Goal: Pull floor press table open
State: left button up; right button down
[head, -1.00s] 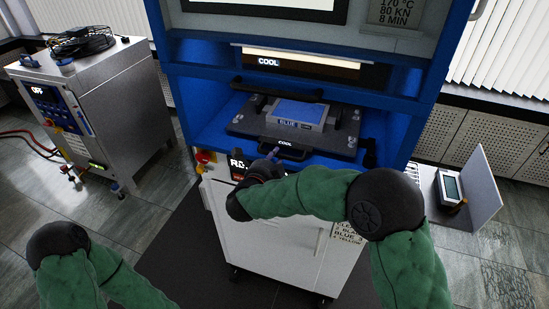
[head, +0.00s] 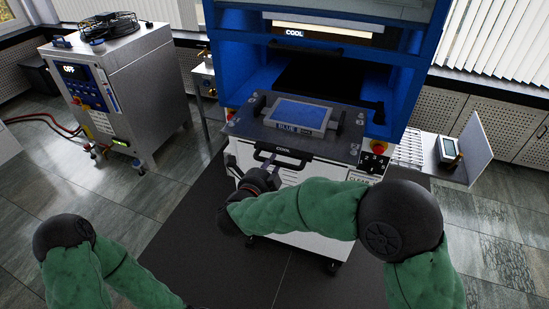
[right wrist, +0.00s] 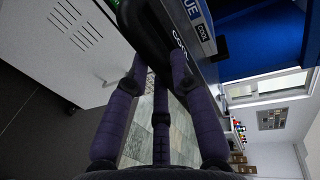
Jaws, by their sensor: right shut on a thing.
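The press table (head: 240,122) is a dark plate with a blue-topped block (head: 300,112) labelled BLUE on it. It stands out in front of the blue press bay. Its black front handle (head: 283,153) is marked COOL. My right gripper (head: 268,172) is shut on the handle. In the right wrist view, the purple fingers of my right gripper (right wrist: 158,72) close around the dark handle bar (right wrist: 148,32); the exact contact is partly hidden. My left arm shows at the lower left, but its gripper is out of view.
The blue press frame (head: 232,72) rises behind the table, with a white cabinet (head: 310,222) below. A steel machine (head: 140,85) reading OFF stands at the left. A small display device (head: 448,150) sits on a side shelf at the right. The floor in front is clear.

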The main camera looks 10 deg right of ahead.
jog(key=f+v, duration=0.1)
jog(key=v, duration=0.5)
jog(key=shift+f, duration=0.3)
jog(key=c, duration=1.3)
grip_release()
jog(key=shift+s, duration=0.15)
jog(key=v, duration=1.2)
jog(key=shift+s+a+r, duration=0.15)
